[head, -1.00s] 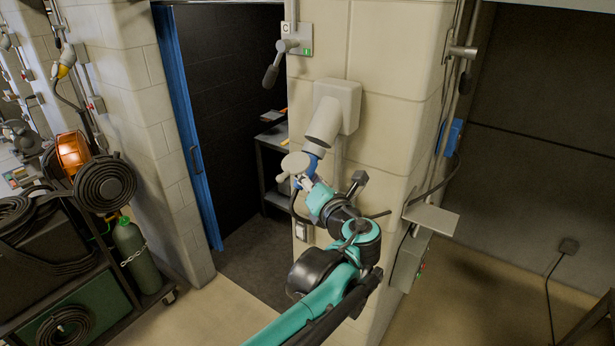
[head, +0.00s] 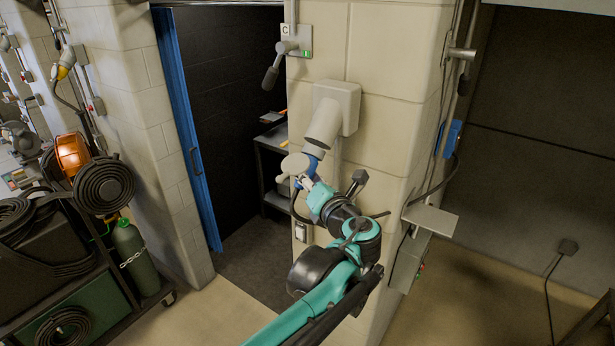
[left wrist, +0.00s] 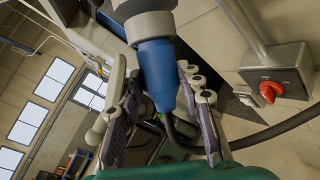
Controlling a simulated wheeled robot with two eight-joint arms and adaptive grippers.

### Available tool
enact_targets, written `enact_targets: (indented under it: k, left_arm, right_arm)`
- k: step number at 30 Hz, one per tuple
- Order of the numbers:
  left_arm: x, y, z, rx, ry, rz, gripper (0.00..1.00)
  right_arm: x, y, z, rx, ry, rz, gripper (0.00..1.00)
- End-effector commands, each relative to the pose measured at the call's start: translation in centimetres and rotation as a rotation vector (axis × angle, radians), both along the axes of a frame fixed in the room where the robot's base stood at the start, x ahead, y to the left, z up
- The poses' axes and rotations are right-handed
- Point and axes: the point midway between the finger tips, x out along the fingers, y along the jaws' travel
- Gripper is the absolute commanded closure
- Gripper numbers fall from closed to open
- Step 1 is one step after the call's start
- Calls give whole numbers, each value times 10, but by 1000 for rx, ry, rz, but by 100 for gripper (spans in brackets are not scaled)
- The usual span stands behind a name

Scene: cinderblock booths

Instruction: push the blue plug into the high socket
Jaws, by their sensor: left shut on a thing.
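The high socket (head: 326,122) is a grey angled sleeve on a square box on the block wall, its mouth facing down and left. The blue plug (head: 313,157) is lined up under it, its front end at the mouth. In the left wrist view the plug (left wrist: 158,75) meets the grey socket (left wrist: 150,25); how deep it sits I cannot tell. My left gripper (head: 306,182) is shut on the plug, with one finger on each side in the wrist view (left wrist: 160,100). A pale round flap (head: 295,163) is beside the plug. My right gripper is out of view.
A black cable (head: 293,208) hangs from the plug. A grey lever (head: 271,76) is on the wall above left. A small shelf (head: 432,219) juts out at right. A blue-edged doorway (head: 187,130) and a loaded cart (head: 75,280) are at left.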

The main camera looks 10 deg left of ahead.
Motion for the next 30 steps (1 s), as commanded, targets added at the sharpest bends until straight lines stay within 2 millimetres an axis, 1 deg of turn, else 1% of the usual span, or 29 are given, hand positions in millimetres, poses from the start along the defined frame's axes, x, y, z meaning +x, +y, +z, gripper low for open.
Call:
enact_targets:
  k: [1,30]
  left_arm:
    - [3,-1,8,18,-4,-4,100]
    - [10,-3,15,21,-3,-6,100]
  right_arm:
    - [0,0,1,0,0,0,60]
    - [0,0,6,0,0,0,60]
